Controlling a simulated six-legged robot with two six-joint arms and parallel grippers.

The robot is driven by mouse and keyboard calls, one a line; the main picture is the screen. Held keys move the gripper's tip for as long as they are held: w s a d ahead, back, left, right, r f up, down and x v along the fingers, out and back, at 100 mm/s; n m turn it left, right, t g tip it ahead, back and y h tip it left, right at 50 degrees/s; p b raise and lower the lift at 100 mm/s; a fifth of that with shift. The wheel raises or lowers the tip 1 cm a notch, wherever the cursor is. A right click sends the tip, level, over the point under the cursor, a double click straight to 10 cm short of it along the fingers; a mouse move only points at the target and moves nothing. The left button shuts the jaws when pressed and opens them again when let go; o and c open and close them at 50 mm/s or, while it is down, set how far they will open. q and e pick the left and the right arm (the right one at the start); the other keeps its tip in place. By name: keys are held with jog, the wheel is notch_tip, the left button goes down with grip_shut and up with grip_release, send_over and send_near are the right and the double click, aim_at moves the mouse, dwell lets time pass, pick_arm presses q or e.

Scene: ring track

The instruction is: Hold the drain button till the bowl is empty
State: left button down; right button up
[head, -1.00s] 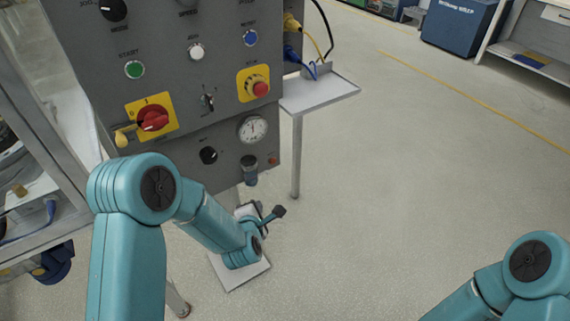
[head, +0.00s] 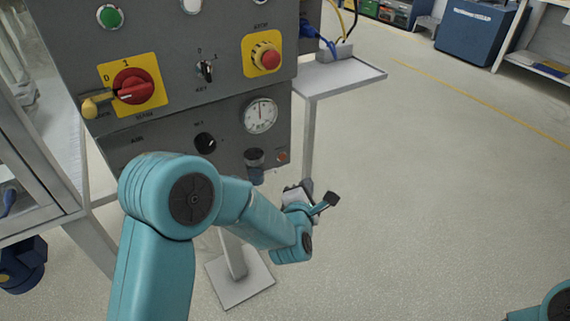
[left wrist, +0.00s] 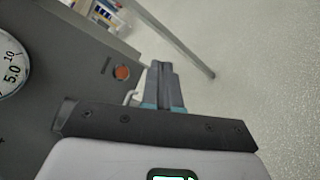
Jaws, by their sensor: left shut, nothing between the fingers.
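The drain button is a small red button (head: 282,156) low on the grey panel, just right of the bowl and below the gauge. It also shows in the left wrist view (left wrist: 122,73), left of my fingertips. The bowl (head: 255,174) is a small bluish cup under a dark cap; its fill level is too small to tell. My left gripper (head: 331,200) is shut and empty, below and right of the button in the head view. Its closed fingers (left wrist: 162,68) also show in the left wrist view, apart from the button. My right gripper is out of view.
A pressure gauge (head: 260,115) and a black knob (head: 205,143) sit above the bowl. A red emergency stop (head: 265,57) and a red rotary switch (head: 133,86) are higher up. A grey side shelf (head: 340,75) juts out right on a leg. Open floor lies right.

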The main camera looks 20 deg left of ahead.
aim_at(282, 157)
pick_arm(q)
jog(key=shift+d+f, duration=0.1)
jog(key=shift+d, duration=0.05)
jog(key=w+a, duration=0.5)
jog(key=a, duration=0.2)
jog(key=shift+w, duration=0.2)
dwell(0.4)
dwell(1.8)
